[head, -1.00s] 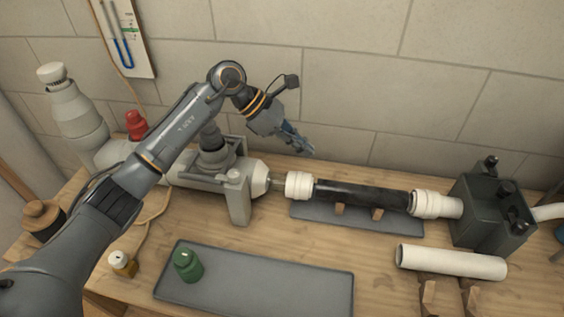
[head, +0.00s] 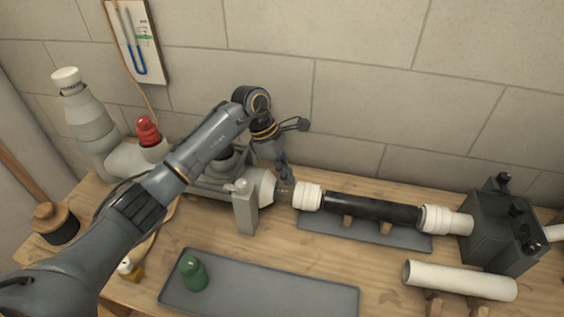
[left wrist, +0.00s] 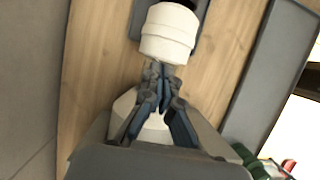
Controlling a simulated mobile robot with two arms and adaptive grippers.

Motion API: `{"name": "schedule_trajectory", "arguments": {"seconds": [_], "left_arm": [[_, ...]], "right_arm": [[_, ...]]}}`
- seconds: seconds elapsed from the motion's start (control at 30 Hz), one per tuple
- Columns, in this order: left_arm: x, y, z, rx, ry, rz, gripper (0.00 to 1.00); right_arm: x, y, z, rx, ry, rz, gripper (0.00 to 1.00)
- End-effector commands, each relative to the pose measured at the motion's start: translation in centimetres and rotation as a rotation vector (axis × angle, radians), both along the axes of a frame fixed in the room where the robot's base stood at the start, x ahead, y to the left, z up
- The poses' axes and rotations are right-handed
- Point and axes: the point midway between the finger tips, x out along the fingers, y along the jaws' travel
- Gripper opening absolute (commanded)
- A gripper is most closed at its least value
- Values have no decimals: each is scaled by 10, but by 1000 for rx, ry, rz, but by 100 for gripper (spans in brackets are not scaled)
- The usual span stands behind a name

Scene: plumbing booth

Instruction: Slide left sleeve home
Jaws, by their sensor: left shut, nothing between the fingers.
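The left sleeve (head: 307,197) is a white ribbed collar on the left end of a black pipe (head: 370,208). A short stub (head: 284,195) lies between it and the pale cone-shaped pipe end (head: 263,188) in the grey clamp. My left gripper (head: 286,180) points down at this gap, behind the stub, just left of the sleeve. In the left wrist view, its shut, empty fingers (left wrist: 161,72) end close to the sleeve's near rim (left wrist: 168,35); I cannot tell whether they touch it. The stub is hidden there. My right gripper is not in view.
A matching white sleeve (head: 437,219) joins the pipe's right end to a dark box (head: 500,228). A loose white pipe (head: 460,281) lies in front. A grey tray (head: 265,287) carries a green jar (head: 193,273). A red-capped fitting (head: 148,132) stands behind my left arm.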

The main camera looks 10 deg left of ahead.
Motion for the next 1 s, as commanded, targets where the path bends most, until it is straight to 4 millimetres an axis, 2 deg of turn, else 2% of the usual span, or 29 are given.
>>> {"name": "schedule_trajectory", "arguments": {"seconds": [0.4, 0.47, 0.7, 0.8, 1.0], "left_arm": [[0, -3, -4, -1, -1, -1, 0], [0, -9, -6, -1, -3, -2, 0], [1, -49, -7, 0, -3, -2, 0], [0, -55, -5, 0, 0, -1, 0], [0, -55, -4, 0, 2, 0, 0]], "right_arm": [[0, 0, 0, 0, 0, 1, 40], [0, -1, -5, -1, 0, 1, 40], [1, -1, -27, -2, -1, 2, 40], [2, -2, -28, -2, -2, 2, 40], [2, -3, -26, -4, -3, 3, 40]]}}
